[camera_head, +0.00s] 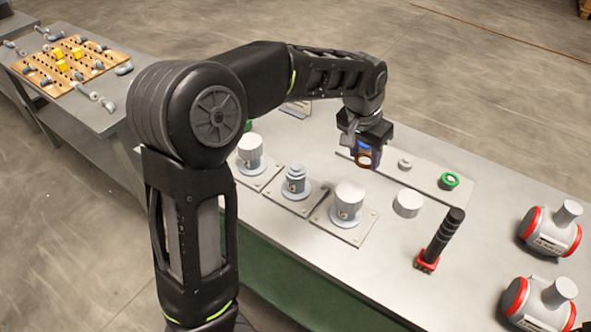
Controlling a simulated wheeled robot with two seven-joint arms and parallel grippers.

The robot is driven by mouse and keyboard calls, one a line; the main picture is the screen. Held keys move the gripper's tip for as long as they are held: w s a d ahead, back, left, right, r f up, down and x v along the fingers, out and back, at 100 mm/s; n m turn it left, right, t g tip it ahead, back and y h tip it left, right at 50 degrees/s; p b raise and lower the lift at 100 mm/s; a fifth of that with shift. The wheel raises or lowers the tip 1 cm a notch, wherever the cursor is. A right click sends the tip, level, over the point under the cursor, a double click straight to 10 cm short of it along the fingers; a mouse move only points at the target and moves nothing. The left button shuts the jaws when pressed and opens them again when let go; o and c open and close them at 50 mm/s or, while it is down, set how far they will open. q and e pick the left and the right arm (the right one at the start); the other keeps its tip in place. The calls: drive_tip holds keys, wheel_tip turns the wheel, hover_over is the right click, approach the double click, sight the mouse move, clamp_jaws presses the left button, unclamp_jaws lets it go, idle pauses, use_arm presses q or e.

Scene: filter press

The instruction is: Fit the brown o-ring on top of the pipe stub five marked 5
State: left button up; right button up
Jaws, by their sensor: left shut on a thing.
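My left gripper (366,152) points down over the back part of the table and is shut on the brown o-ring (364,160), which hangs in the air at the fingertips. Pipe stubs stand on square base plates in a row in front of it: a wide one (250,148) at the left, a narrower stepped one (295,176) in the middle and a wide one (349,197) at the right. Their printed numbers are too small to read surely, so I cannot tell which is five. The o-ring is apart from all of them. My right gripper is out of view.
A light strip (425,181) holds a small grey ring (404,163) and a green ring (450,180). A white cap (407,203), a black-handled red tool (440,240) and red-and-white housings (549,230) stand to the right. My arm hides part of the table's left end.

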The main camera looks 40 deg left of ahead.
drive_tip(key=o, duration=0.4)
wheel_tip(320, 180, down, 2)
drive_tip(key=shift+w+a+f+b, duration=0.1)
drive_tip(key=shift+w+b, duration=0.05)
drive_tip(key=shift+b, duration=0.85)
use_arm(q)
drive_tip(key=s+a+r+m+h, duration=0.1)
drive_tip(key=s+a+r+m, duration=0.2)
drive_tip(key=a, duration=0.4)
drive_tip(key=s+a+r+m+g+h+b, duration=0.1)
drive_tip(key=s+a+r+m, duration=0.2)
drive_tip(key=s+a+m, duration=0.2)
drive_tip(key=a+m, duration=0.1)
drive_tip(key=a, duration=0.1)
drive_tip(key=shift+a+r+m+b, duration=0.15)
drive_tip(key=shift+a+m+b, duration=0.15)
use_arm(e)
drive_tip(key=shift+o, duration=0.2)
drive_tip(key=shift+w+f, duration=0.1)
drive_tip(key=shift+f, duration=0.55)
